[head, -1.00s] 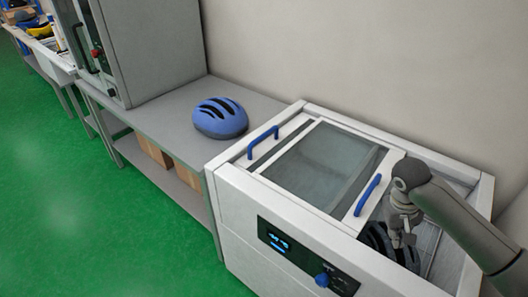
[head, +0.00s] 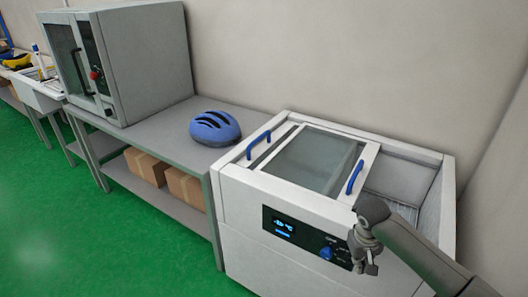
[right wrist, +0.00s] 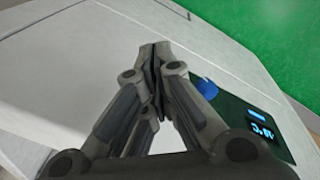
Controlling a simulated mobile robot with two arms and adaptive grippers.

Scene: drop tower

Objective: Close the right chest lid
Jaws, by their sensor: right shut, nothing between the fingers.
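The white chest (head: 240,215) has a glass sliding top with two blue handles. The right lid (head: 318,162) appears slid left, overlapping the left lid; its handle (head: 355,177) is near the middle of the chest. The chest's right side is open, showing a grey inner wall (head: 400,182). My right gripper (head: 372,267) is outside, in front of the chest's front panel, below the rim and apart from the handle. Its fingers are closed together and empty in the right wrist view (right wrist: 156,58). The arm hides part of the opening. My left gripper is out of view.
A blue helmet (head: 214,128) lies on the grey bench (head: 160,128) left of the chest. A grey oven-like cabinet (head: 145,60) stands farther left. Cardboard boxes (head: 185,188) sit on the lower shelf. A wall runs behind; green floor (head: 80,230) is clear in front.

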